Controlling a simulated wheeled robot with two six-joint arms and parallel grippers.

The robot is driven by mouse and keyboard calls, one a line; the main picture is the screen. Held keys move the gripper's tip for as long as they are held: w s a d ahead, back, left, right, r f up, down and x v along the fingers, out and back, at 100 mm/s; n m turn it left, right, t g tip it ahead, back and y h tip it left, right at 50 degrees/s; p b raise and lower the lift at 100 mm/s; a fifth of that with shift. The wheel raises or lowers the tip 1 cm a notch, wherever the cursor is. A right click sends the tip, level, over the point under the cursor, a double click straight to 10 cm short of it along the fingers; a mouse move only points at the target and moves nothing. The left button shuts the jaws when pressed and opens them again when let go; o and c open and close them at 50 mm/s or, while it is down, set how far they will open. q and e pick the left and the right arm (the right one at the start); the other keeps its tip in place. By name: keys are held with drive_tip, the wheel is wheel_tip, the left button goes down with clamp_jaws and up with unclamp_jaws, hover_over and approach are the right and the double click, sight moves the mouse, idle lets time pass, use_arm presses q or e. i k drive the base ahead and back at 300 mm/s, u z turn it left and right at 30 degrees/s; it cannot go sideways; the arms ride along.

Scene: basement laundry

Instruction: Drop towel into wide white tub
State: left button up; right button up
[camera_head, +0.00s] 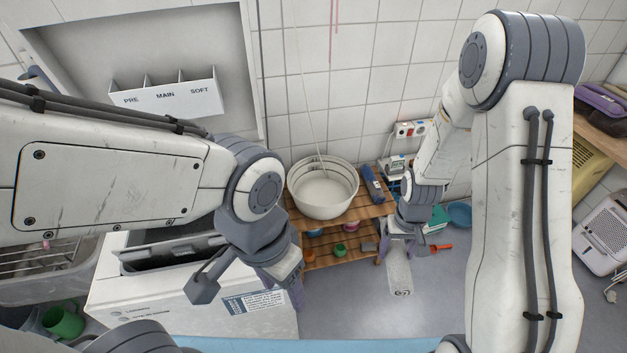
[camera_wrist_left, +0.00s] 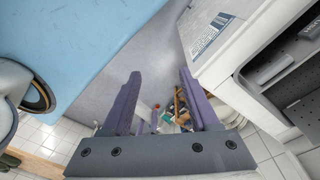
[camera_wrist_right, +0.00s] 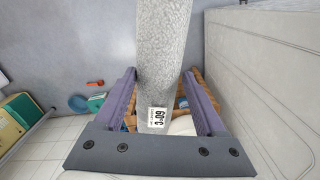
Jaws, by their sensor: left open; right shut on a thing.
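The wide white tub (camera_head: 323,207) stands on a wooden slatted rack below the tiled wall. The grey towel (camera_head: 399,273) hangs from my right gripper (camera_head: 402,240), to the right of the tub and apart from it. In the right wrist view the towel (camera_wrist_right: 163,60) is long and speckled grey, with a white 60°C label, and lies between the fingers of my right gripper (camera_wrist_right: 170,100). Part of the tub (camera_wrist_right: 183,126) shows behind it. My left gripper (camera_head: 285,284) is open and empty beside the white machine. It also shows open in the left wrist view (camera_wrist_left: 160,95).
The wooden rack (camera_head: 352,212) also carries a dark blue item (camera_head: 372,184) right of the tub and small pots on its lower shelf. The white machine (camera_head: 190,295) stands at left front. An orange item (camera_head: 440,247) and a blue bowl (camera_head: 459,214) lie at right.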

sight(327, 197)
drive_tip(key=z, duration=0.1)
drive_tip(key=k, duration=0.4)
drive_tip(key=z, duration=1.5)
drive_tip(key=i, duration=2.5)
drive_tip(key=u, duration=3.8)
drive_tip(key=i, duration=0.5)
drive_tip(key=z, duration=0.1)
